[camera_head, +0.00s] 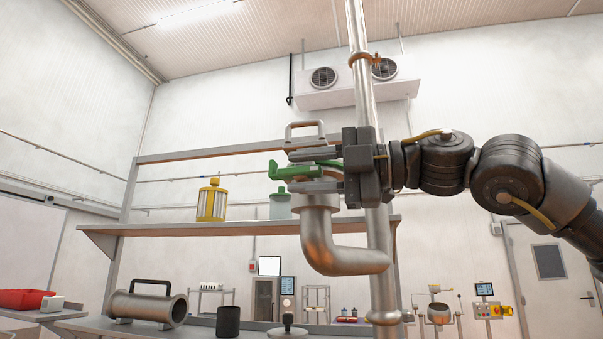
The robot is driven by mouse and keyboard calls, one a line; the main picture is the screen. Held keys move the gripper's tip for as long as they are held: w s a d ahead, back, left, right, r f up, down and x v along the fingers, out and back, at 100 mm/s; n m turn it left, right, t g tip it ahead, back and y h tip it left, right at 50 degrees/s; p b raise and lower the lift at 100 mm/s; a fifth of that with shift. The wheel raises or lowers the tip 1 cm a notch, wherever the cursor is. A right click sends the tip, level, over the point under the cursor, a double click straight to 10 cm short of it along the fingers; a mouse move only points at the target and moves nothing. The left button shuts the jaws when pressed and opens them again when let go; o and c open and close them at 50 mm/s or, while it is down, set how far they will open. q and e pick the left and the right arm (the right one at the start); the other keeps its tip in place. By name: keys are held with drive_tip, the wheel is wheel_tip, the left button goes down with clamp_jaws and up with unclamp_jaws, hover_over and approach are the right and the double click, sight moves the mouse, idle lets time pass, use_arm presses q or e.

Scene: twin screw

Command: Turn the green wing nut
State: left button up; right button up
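The green wing nut (281,171) is near the middle of the head view, on top of a grey metal pipe elbow (322,248) that bends to the right into a vertical pipe. My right gripper (312,170) comes in from the right. Its two fingers are spread, one above and one below the wing nut's level, with part of the green between them. The fingers and gripper body hide the nut's right side. I see no clear contact. My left gripper is not in view.
A tall vertical pipe (360,50) stands right behind my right gripper. A shelf (180,229) behind carries a yellow lantern-like object (212,201) and a pale green bottle (280,206). A metal cylinder (147,307) lies below.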

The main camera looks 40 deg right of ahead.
drive_tip(key=b+v, duration=0.2)
drive_tip(key=v, duration=0.8)
drive_tip(key=shift+s, duration=0.1)
